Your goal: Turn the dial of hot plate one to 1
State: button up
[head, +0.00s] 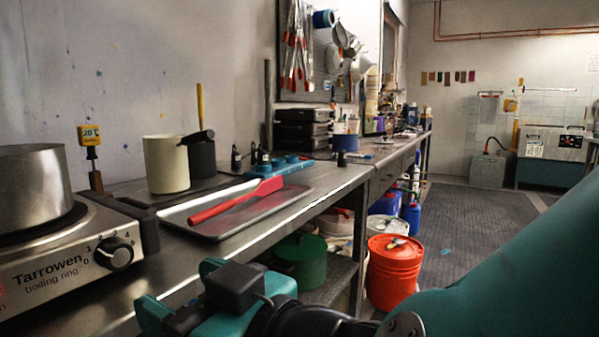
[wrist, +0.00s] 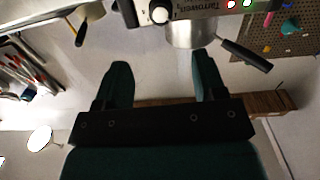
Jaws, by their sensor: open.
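The hot plate marked "Tarrowen boiling ring" (head: 50,285) stands on the bench at the left of the head view. Its black dial (head: 114,253) is on the front face with numbers around it; I cannot tell its exact setting. A steel pot (head: 35,185) sits on the ring. In the head view my gripper (head: 180,290) is low, in front of the bench and right of the dial. In the wrist view my gripper (wrist: 160,70) is open, with nothing between its fingers.
A metal tray (head: 230,222) with a red spatula (head: 235,200) lies right of the hot plate. A cream container (head: 166,164) and a dark one (head: 201,157) stand behind it. An orange bucket (head: 393,275) is on the floor.

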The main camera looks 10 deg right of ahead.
jog(key=b+v, duration=0.6)
jog(key=b, duration=0.1)
jog(key=d+r+m+g+h+p, duration=0.1)
jog(key=d+r+g+h+p, duration=0.2)
jog(key=r+p, duration=0.5)
jog(key=w+d+r+m+g+h+p, duration=0.1)
jog(key=d+r+g+h+p, duration=0.3)
jog(key=p, duration=1.9)
jog(key=d+r+m+h, duration=0.1)
jog(key=d+r, duration=0.2)
jog(key=r, duration=0.1)
jog(key=shift+w+d+p, duration=0.15)
jog(key=shift+d+p, duration=0.15)
jog(key=s+d+r+g+h+p, duration=0.1)
jog(key=s+d+g+p, duration=0.2)
jog(key=s+d+g, duration=0.1)
jog(key=shift+s+d+r+g, duration=0.15)
jog(key=shift+s+d+g, duration=0.15)
jog(key=shift+d, duration=0.1)
